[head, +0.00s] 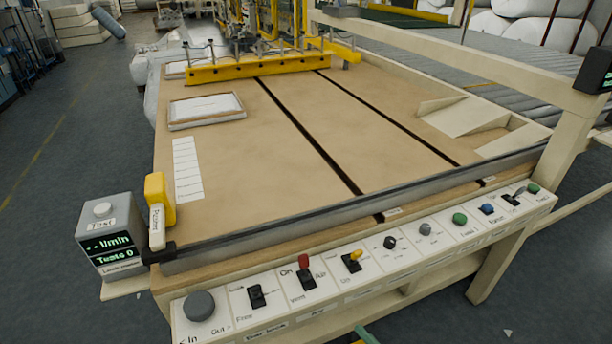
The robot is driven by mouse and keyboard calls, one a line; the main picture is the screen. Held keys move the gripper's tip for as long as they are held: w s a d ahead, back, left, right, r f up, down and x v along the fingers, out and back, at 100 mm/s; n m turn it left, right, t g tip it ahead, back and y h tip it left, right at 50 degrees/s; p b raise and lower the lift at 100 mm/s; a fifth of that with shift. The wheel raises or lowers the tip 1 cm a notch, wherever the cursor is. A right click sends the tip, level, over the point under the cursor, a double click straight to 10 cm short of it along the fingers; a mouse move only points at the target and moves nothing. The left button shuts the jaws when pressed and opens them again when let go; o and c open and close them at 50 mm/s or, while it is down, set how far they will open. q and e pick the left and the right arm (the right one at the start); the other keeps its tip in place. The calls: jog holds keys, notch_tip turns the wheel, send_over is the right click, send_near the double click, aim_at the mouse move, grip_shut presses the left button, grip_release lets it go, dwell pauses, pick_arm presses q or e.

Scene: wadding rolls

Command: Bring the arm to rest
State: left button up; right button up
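Neither of my grippers can be made out in the head view, and no arm of mine is clearly visible. A work table (255,150) with a tan top fills the middle of the view. A sloping control panel (225,320) with knobs, switches and coloured buttons runs along its near edge. A small green piece (366,336) shows at the bottom edge, too cut off to identify.
A grey counter box (105,225) and a yellow handle (157,200) stand at the table's near left corner. A metal bar (350,208) crosses the near edge. A yellow gantry (260,66) spans the back. A white tray (206,108) lies on the top.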

jog(key=s+d+f+m+g+h, duration=0.2)
jog(key=s+d+f+m, duration=0.1)
jog(key=s, duration=0.3)
jog(key=s+d+f+m+g+h, duration=0.2)
jog(key=s+d+f+m+h, duration=0.1)
jog(key=s+d+f+m, duration=0.1)
jog(key=s+d+f+m+g+h+p, duration=0.1)
jog(key=s+f+m, duration=0.4)
jog(key=s, duration=0.5)
jog(key=shift+d+f+m+g+h, duration=0.15)
jog(key=shift+d+m+g+h, duration=0.35)
jog(key=shift+d+m+h, duration=0.6)
jog(key=shift+d+y, duration=0.15)
jog(key=shift+y, duration=0.15)
